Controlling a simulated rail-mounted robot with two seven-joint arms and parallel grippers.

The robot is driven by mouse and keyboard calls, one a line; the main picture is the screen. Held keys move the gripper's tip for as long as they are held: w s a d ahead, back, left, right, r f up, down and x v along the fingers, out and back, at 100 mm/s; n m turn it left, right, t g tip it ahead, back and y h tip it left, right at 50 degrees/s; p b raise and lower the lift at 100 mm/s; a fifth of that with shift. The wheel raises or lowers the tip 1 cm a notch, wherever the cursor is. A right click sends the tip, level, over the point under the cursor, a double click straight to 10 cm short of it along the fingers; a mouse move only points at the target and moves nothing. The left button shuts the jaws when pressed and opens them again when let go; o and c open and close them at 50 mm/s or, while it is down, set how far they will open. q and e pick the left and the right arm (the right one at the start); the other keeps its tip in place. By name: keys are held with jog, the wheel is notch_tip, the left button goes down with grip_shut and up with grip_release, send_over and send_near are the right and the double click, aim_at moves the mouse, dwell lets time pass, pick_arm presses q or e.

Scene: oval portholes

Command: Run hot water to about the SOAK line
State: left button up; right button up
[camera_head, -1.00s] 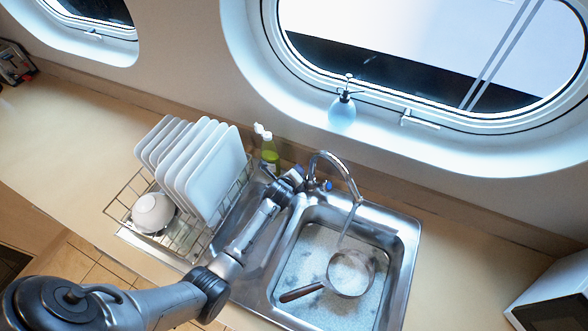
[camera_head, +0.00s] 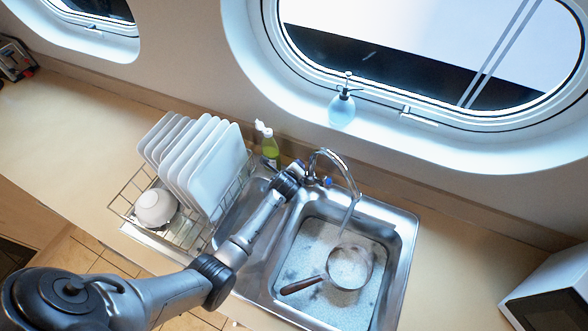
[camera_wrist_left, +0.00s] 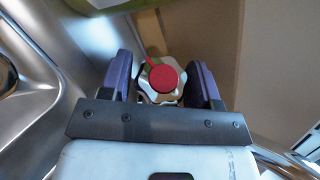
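The saucepan (camera_head: 349,268) with a brown handle (camera_head: 302,285) sits in the right sink basin (camera_head: 397,277) under the curved spout (camera_head: 341,163). A thin stream of water (camera_head: 347,216) runs from the spout into it. No SOAK line is legible, so I cannot read the level. My left gripper (camera_head: 296,171) is at the left side of the tap base. In the left wrist view, the red-capped tap knob (camera_wrist_left: 163,78) lies between the fingers of my left gripper (camera_wrist_left: 162,80), which appear closed against its sides. A blue-capped knob (camera_head: 328,183) is right of it. My right gripper is out of view.
A dish rack (camera_head: 131,197) with white plates (camera_head: 213,165) and a white bowl (camera_head: 154,208) stands left of the sink. A blue dispenser (camera_head: 341,110) stands on the window ledge.

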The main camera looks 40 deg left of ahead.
pick_arm(q)
jog(key=shift+o, duration=1.3)
jog(key=b+v, duration=0.1)
jog(key=v, duration=1.2)
jog(key=shift+s+r, duration=0.3)
jog(key=shift+d, duration=0.1)
